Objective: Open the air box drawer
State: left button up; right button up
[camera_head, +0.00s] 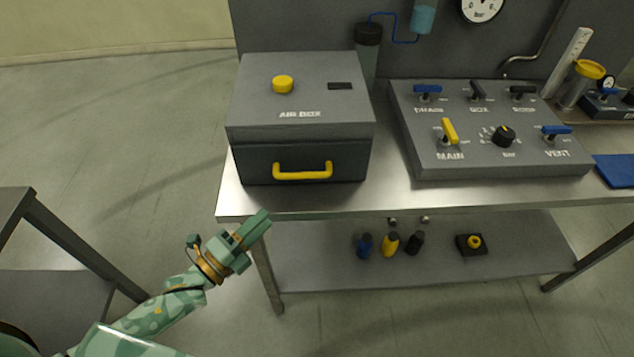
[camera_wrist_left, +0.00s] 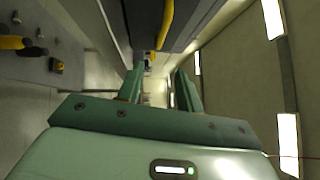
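The grey air box (camera_head: 303,112) stands on the left end of the metal table, with "AIR BOX" lettered on it and a yellow knob (camera_head: 283,84) on top. Its front drawer (camera_head: 256,163) looks shut and carries a yellow bar handle (camera_head: 303,175). My left gripper (camera_head: 262,220) is in front of the table's edge, below and left of the handle, touching nothing that I can make out. In the left wrist view its two fingers (camera_wrist_left: 158,88) stand apart with nothing between them, and the yellow handle (camera_wrist_left: 166,22) shows beyond, at the top. My right gripper is in neither view.
A grey valve panel (camera_head: 475,165) with yellow, blue and black levers stands right of the box. The table's front edge (camera_head: 420,205) runs below the drawer. A lower shelf (camera_head: 330,275) holds several small items. Another table (camera_head: 15,205) stands at the left, with open floor between.

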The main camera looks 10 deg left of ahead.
aim_at(312, 173)
pick_arm(q)
jog(key=b+x, duration=0.1)
jog(key=x, duration=1.5)
jog(key=shift+w, duration=0.1)
grip_shut()
